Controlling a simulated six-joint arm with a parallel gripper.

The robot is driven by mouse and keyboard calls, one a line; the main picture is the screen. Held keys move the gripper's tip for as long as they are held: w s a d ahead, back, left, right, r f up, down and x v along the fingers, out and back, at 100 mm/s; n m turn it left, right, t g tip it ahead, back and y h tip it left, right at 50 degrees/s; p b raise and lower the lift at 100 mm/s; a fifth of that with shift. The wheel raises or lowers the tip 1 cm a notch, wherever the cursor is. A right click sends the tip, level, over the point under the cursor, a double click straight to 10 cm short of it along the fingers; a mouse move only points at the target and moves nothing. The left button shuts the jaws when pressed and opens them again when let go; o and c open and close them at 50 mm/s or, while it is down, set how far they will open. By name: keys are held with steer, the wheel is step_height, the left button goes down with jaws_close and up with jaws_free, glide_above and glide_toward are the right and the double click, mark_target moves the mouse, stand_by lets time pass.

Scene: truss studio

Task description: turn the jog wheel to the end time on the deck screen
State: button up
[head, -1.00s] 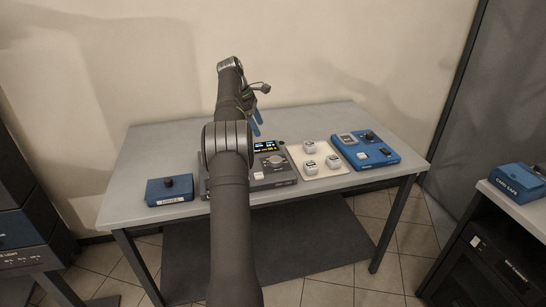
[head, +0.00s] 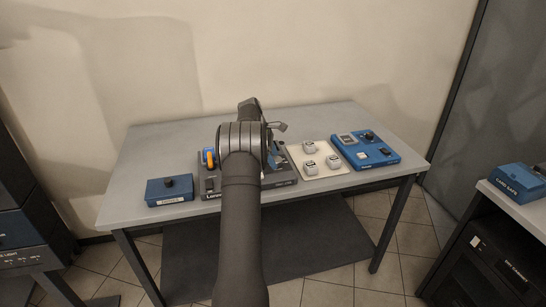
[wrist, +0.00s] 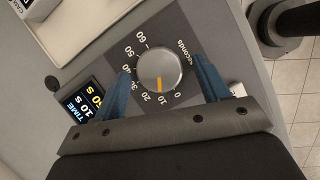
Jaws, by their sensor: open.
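The dark deck (head: 285,178) stands in the middle of the table, partly hidden behind my arm in the head view. In the wrist view, its silver round jog wheel (wrist: 160,70) sits on a seconds scale, with its orange mark near 10. The deck screen (wrist: 83,105) reads TIME and 10 S, plus a yellow value in seconds whose first digit is hard to read. My gripper (wrist: 161,68) is open, with one blue finger on each side of the wheel. I cannot tell whether the fingers touch it.
A blue box with a black knob (head: 168,191) stands left of the deck. To the right are a pale tray (head: 326,170) with three small grey blocks and a blue device (head: 377,156). A blue CARD SAFE box (head: 517,182) is on the right-hand cabinet.

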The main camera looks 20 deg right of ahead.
steer(key=c, duration=1)
steer(key=m, duration=0.2)
steer(key=m+g, duration=0.1)
steer(key=shift+w+m+y, duration=0.2)
steer(key=shift+m+y, duration=0.1)
steer(key=shift+m, duration=0.1)
steer(key=shift+d+m+g+y, duration=0.15)
steer(key=shift+m+g+y, duration=0.45)
steer(key=shift+m, duration=1.3)
